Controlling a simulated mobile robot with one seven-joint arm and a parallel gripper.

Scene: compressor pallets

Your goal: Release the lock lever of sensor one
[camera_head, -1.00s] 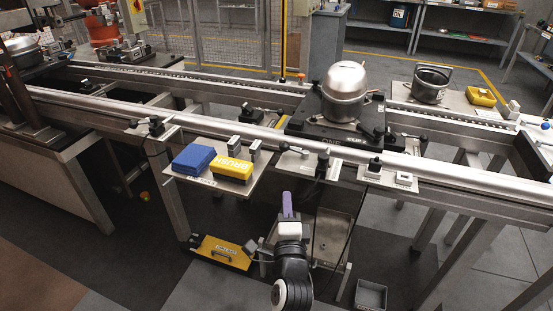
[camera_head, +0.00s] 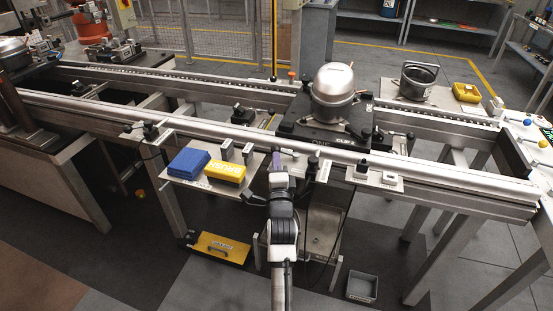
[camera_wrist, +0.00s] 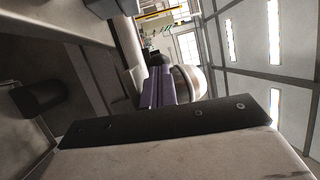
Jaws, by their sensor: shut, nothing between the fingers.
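My gripper (camera_head: 279,160) has purple fingers, pressed together with nothing between them. It is at the front rail of the conveyor, beside a small bracket with a lever and dark knobs (camera_head: 311,167), which it partly hides. I cannot tell whether it touches that lever. The purple fingers also show in the wrist view (camera_wrist: 157,88), with the steel compressor dome (camera_wrist: 189,82) beyond them. In the head view the compressor (camera_head: 334,90) stands on a black pallet (camera_head: 300,126) lettered "ONE". Another lever with a dark knob (camera_head: 151,131) is farther left on the rail. No sensor label is readable.
A shelf plate left of my gripper holds a blue pack (camera_head: 188,162) and a yellow brush box (camera_head: 225,172). Small blocks (camera_head: 362,168) sit on a plate to the right. Below are a yellow case (camera_head: 222,247) and a grey bin (camera_head: 362,287).

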